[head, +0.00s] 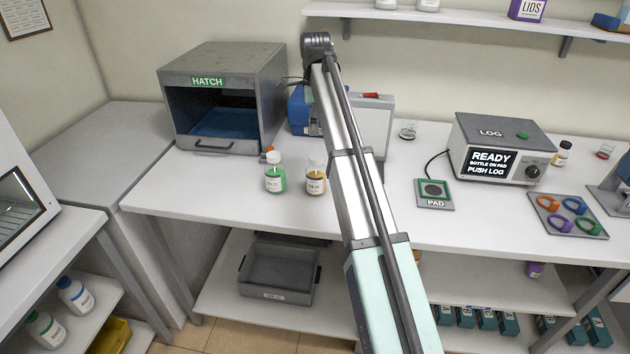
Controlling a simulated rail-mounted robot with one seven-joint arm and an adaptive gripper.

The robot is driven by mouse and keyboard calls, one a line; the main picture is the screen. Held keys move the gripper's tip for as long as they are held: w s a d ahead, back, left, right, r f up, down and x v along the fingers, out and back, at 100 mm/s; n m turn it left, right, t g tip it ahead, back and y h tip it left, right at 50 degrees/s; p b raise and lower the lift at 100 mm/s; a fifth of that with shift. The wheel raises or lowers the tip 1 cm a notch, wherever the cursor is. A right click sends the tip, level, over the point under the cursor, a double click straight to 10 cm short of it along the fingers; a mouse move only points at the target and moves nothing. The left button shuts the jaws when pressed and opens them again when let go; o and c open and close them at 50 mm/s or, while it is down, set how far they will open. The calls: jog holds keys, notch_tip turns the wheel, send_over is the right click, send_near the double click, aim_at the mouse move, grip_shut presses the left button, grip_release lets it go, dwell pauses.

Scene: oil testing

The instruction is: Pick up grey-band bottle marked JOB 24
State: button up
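Two small bottles stand upright on the white bench, left of my arm. One bottle (275,180) holds green liquid and has a pale cap; its label seems to begin with JOB, but the number is too small to read surely. The other bottle (316,180) holds amber liquid; its label also seems to read JOB with a number I cannot make out surely. I cannot tell a grey band on either. My arm rises through the middle of the view, and its elbow-like joint is at the top. My gripper is not visible.
An open grey HATCH box (225,100) stands behind the bottles at left. A blue and grey instrument (372,125) is partly hidden by my arm. At right are the PAD (434,196), the LOG box (500,148) and a tray of colored rings (584,232). Bench front is clear.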

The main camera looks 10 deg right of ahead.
aim_at(315, 156)
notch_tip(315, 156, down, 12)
jog(key=p, duration=0.3)
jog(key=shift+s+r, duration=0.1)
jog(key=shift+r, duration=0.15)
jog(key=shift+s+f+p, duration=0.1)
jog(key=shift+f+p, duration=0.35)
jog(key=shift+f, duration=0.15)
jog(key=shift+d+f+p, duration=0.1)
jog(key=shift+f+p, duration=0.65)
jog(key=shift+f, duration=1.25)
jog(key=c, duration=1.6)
